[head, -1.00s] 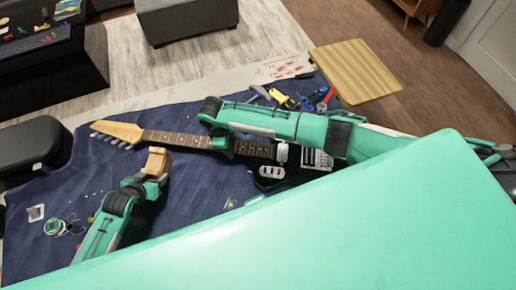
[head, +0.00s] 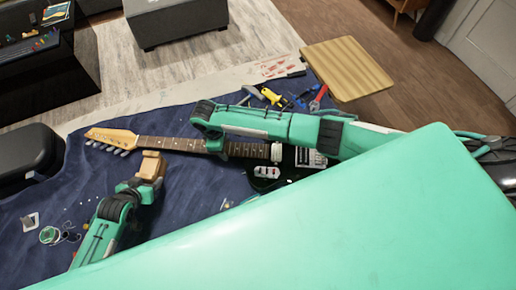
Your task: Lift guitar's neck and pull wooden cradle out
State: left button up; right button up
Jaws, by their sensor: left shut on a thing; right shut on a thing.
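The guitar lies across the blue cloth, its pale headstock (head: 110,136) at left and its dark fretted neck (head: 168,143) running right. Its dark body (head: 287,165) is mostly hidden by my arm and my own green body. My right gripper (head: 217,149) reaches over the neck and is shut on it near the middle. My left gripper (head: 146,181) is shut on the light wooden cradle (head: 151,165). The cradle is on the near side of the neck, just below it in the picture. I cannot tell whether the two touch.
Several hand tools, including a yellow-handled one (head: 273,97), lie behind my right arm. A wooden board (head: 347,69) is at the table's far right. A black case (head: 30,152) is at left. A spool (head: 49,235) and small parts lie at the near left. Cloth between is mostly clear.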

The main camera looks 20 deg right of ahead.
pick_arm(q)
jog(key=shift+s+r, duration=0.1)
pick_arm(e)
jog(key=shift+d+f, duration=0.1)
jog(key=shift+s+f, duration=0.2)
jog(key=shift+f, duration=0.05)
jog(key=shift+s+f, duration=0.1)
jog(key=o, duration=1.5)
jog(key=shift+f, duration=0.1)
jog(key=shift+c, duration=0.2)
jog(key=shift+w, duration=0.25)
jog(key=shift+r, duration=0.2)
